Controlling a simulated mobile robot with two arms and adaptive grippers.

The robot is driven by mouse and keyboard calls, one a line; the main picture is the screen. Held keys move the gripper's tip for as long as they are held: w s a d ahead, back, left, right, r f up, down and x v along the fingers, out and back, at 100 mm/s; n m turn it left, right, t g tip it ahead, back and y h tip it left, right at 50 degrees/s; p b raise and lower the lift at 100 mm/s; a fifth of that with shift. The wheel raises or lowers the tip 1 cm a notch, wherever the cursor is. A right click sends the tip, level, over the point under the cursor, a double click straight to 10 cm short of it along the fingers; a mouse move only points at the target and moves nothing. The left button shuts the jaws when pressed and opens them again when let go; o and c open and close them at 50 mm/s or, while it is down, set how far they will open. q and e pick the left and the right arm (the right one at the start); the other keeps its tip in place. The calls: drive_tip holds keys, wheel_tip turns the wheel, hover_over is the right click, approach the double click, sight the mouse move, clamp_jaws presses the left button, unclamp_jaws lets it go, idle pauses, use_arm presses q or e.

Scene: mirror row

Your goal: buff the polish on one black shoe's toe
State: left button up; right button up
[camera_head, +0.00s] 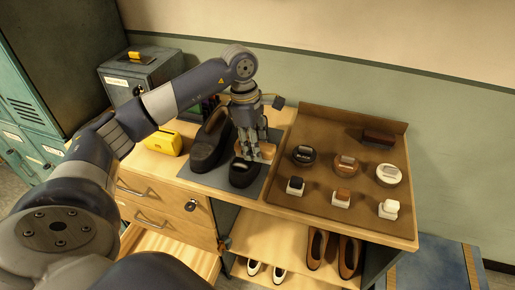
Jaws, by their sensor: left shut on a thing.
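Two black shoes stand on a grey mat (218,181) on the wooden bench. The left black shoe (207,146) shows most of its length. The right black shoe (242,174) shows its front end, and my gripper hides the rest. My left gripper (257,150) points down over the right shoe and is shut on a tan, wood-coloured thing (268,151), perhaps a brush. The held thing is close beside the shoe; I cannot tell whether they touch. My right gripper is not in view.
A brown tray (323,133) on the right holds polish tins (304,155), small capped bottles (295,186) and a dark red-brown block (378,137). A yellow object (163,143) sits left of the mat. A grey metal box (140,73) stands behind. More shoes (317,248) sit on the lower shelf.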

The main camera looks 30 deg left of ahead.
use_arm(q)
wheel_tip(320, 180, up, 2)
drive_tip(key=shift+r+p, duration=0.1)
drive_tip(key=shift+p, duration=0.3)
drive_tip(key=shift+d+r+p, duration=0.1)
drive_tip(key=shift+r+p, duration=0.35)
drive_tip(key=shift+r, duration=0.75)
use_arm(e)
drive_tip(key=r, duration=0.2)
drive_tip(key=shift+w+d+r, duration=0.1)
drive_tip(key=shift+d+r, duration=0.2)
